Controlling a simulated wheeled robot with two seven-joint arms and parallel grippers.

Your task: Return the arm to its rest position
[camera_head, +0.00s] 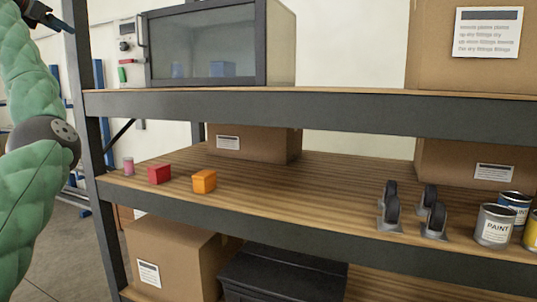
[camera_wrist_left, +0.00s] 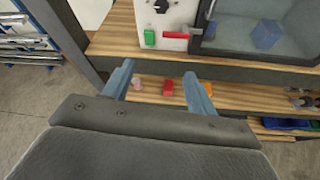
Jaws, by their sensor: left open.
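My left arm, in a green cover, comes up along the left edge of the head view. Its gripper (camera_head: 45,16) is raised at the top left corner, in front of the rack's left post and away from the shelf goods. In the left wrist view the two fingers of this gripper (camera_wrist_left: 160,84) are spread apart with nothing held between them. Beyond them a pink cylinder (camera_head: 128,166), a red block (camera_head: 159,174) and an orange block (camera_head: 204,181) stand on the middle shelf. My right gripper does not show.
The rack's left post (camera_head: 88,150) is close to my left arm. A glass-fronted cabinet (camera_head: 205,45) stands on the upper shelf. Cardboard boxes (camera_head: 255,143), casters (camera_head: 391,207) and paint cans (camera_head: 494,226) occupy the middle shelf. Its centre is bare.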

